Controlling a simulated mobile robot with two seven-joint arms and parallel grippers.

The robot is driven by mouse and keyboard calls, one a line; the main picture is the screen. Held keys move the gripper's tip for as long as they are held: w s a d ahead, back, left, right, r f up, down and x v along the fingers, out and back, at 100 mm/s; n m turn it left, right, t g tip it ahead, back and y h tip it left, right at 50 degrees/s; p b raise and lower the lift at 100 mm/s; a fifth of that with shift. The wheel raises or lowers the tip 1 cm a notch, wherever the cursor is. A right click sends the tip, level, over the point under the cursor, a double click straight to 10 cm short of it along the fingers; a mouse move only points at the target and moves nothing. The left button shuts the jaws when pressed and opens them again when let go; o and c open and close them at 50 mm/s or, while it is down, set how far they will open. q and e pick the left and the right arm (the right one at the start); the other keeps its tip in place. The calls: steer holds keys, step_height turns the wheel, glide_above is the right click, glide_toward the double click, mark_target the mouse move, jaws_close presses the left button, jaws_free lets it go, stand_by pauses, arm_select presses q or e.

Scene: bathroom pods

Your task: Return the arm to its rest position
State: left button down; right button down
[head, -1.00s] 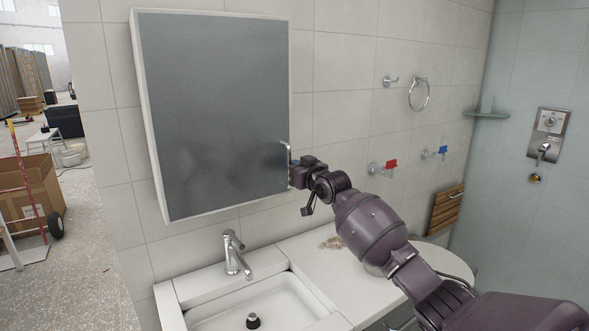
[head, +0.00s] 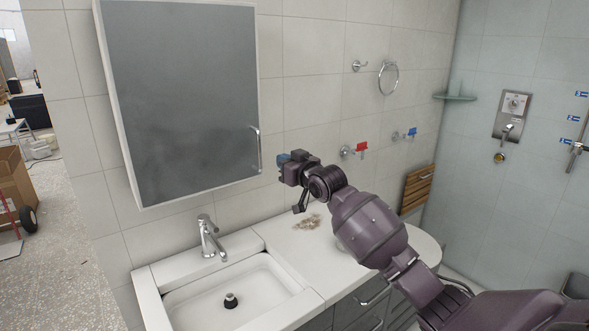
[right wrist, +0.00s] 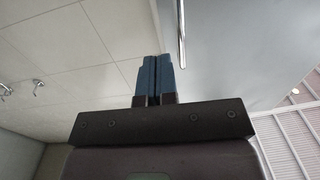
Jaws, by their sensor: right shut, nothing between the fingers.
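My right arm (head: 372,228) reaches in from the lower right in the head view, over the counter. Its gripper (head: 284,158) is just right of the mirrored cabinet's handle (head: 255,148) and apart from it. In the right wrist view the blue fingers (right wrist: 155,78) are together with nothing between them, and the handle (right wrist: 181,35) shows beside them. The mirrored cabinet (head: 180,100) on the wall is shut. My left gripper is not in view.
Below are a sink (head: 235,295) with a faucet (head: 209,238) and a white counter (head: 325,260). Taps with red (head: 362,147) and blue (head: 412,133) handles, a ring (head: 388,78) and a wooden slatted panel (head: 417,188) are on the wall to the right.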

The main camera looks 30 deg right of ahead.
steer(key=shift+s+r+n, duration=0.75)
steer(key=shift+s+n, duration=0.05)
steer(key=shift+s, duration=1.55)
steer(key=s+a+f, duration=0.3)
steer(key=s+f, duration=0.1)
steer(key=f, duration=0.3)
steer(key=s+a+f+n+g, duration=0.1)
steer(key=s+a+f, duration=0.1)
steer(key=s+f, duration=0.35)
steer(key=s+a+f, duration=0.3)
steer(key=f, duration=0.6)
steer(key=s+a+f+m+g+h, duration=0.1)
steer(key=s+f+g, duration=0.1)
steer(key=s+f, duration=0.7)
steer(key=s+a+f+m+g+h, duration=0.1)
steer(key=s+a+f+g, duration=0.1)
steer(key=s+f, duration=0.7)
steer(key=s+g, duration=0.1)
steer(key=s, duration=0.3)
steer(key=shift+s+a+f+m, duration=0.2)
steer(key=shift+s+f+m, duration=0.15)
steer(key=shift+m, duration=0.05)
